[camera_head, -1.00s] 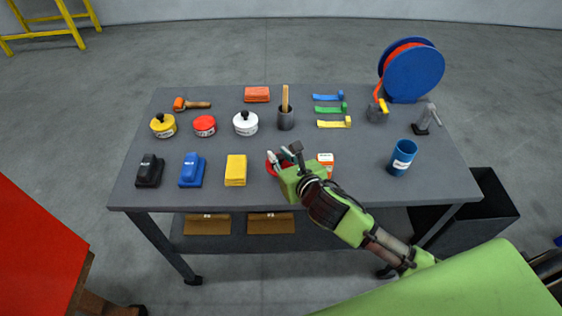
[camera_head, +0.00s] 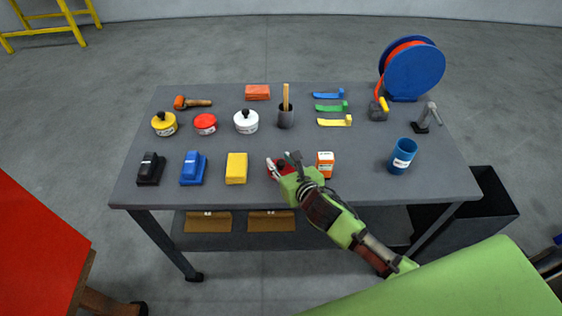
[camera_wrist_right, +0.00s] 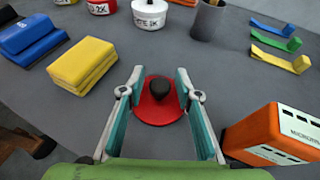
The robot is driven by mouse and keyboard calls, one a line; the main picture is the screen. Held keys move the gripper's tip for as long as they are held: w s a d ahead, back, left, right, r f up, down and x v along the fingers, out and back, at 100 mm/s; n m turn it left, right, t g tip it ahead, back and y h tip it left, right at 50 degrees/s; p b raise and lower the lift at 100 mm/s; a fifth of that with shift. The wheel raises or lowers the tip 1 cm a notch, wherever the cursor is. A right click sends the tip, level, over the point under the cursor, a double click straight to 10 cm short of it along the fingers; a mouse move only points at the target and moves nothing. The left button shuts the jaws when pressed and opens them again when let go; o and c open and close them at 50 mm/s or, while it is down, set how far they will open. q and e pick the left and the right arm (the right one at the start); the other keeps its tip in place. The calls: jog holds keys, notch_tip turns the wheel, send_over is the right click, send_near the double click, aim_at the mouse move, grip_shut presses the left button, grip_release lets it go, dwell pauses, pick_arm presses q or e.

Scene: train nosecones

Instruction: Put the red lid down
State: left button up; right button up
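The red lid (camera_wrist_right: 157,110) is a round red disc with a dark knob. In the wrist view it seems to lie flat on the grey table, between the two fingers of my right gripper (camera_wrist_right: 159,78). The fingers are spread, with gaps on both sides of the knob. In the head view the lid (camera_head: 287,168) is partly hidden by my right gripper (camera_head: 283,161) near the table's front edge. The red tin (camera_head: 205,124) stands farther back on the left, with no knob on top. My left gripper is not in view.
An orange box (camera_head: 325,164) stands close to the right of my right gripper. A yellow stack (camera_head: 236,168) lies to its left. Yellow (camera_head: 164,124) and white tins (camera_head: 246,121) and a cup with a stick (camera_head: 286,117) stand farther back. Bare table (camera_head: 351,150) shows beyond the orange box.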

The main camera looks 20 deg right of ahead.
dwell(0.3)
jog(key=shift+s+r, duration=0.1)
jog(key=shift+r, duration=0.05)
jog(key=b+v, duration=0.1)
jog(key=v, duration=0.9)
jog(key=shift+s, duration=0.3)
jog(key=shift+s+d+r, duration=0.1)
jog(key=shift+s+r, duration=0.3)
jog(key=shift+s, duration=0.15)
